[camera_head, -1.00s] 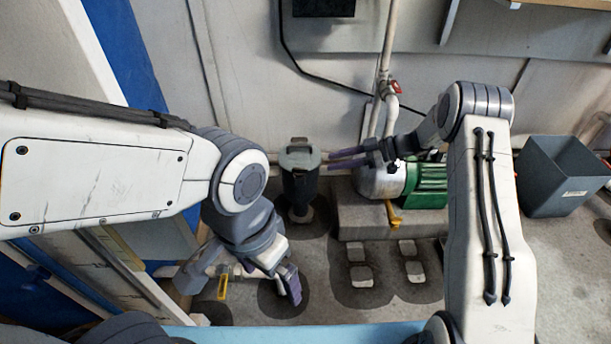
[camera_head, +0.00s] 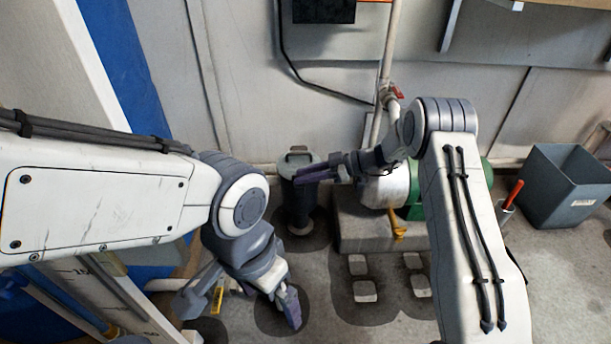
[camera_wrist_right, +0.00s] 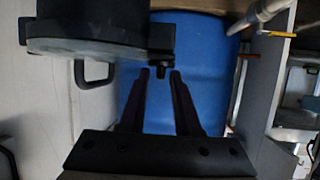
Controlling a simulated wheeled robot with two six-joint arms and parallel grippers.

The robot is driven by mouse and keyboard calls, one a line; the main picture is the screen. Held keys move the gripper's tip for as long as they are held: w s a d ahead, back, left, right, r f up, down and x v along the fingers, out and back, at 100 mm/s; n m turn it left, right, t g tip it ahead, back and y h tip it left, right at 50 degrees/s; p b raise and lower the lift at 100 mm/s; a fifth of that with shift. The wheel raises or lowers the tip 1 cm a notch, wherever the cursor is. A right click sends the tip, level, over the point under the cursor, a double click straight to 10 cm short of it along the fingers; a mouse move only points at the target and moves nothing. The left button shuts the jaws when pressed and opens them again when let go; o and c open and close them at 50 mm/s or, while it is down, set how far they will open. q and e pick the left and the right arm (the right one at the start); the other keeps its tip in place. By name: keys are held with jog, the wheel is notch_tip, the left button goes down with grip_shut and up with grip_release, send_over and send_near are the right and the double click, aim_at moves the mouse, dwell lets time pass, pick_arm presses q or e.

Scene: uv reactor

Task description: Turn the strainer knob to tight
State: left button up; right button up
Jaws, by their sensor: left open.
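The strainer (camera_head: 298,200) is a dark upright cylinder with a grey-green lid, standing near the back wall left of the pump. In the right wrist view its body (camera_wrist_right: 85,40) fills the upper left. A small dark knob (camera_wrist_right: 163,70) sticks out at its edge there. My right gripper (camera_head: 297,176) reaches in from the right at the strainer's top. In the right wrist view its two fingers (camera_wrist_right: 160,74) are apart, with the knob between or just beyond their tips; contact cannot be told. My left gripper (camera_head: 292,308) is open and empty, low above the floor.
A white and green pump (camera_head: 388,190) sits on a concrete block (camera_head: 365,235) beside the strainer. A vertical pipe with a red valve handle (camera_head: 397,91) rises behind it. A grey bin (camera_head: 560,190) stands at the right. A blue surface (camera_wrist_right: 205,60) lies beyond the right fingers.

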grip_shut()
jog(key=m+t+h+b, duration=0.1)
jog(key=m+t+b, duration=0.1)
jog(key=b, duration=0.1)
jog(key=m+t+b, duration=0.2)
jog(key=b, duration=0.1)
jog(key=s+m+t+h+b, duration=0.1)
jog(key=t+b, duration=0.1)
jog(key=b, duration=0.1)
jog(key=shift+a+f+m+h+b, duration=0.3)
jog(key=shift+f+m, duration=0.05)
jog(key=shift+m, duration=0.05)
jog(key=shift+s+a+r+m+t+h+b, duration=0.1)
jog(key=shift+m+t+h+b, duration=0.05)
jog(key=shift+m+t+h, duration=0.6)
jog(key=shift+s+a+r+m+t+h+b, duration=0.1)
jog(key=shift+m+t+h, duration=0.55)
jog(key=shift+m, duration=0.2)
jog(key=shift+s+r+m+t+h+b, duration=0.1)
jog(key=shift+m+t+h+b, duration=0.05)
jog(key=shift+m+t+h, duration=0.55)
jog(key=shift+w+m+h, duration=0.1)
jog(key=shift+m+h, duration=0.2)
jog(key=shift+o, duration=1.8)
grip_release()
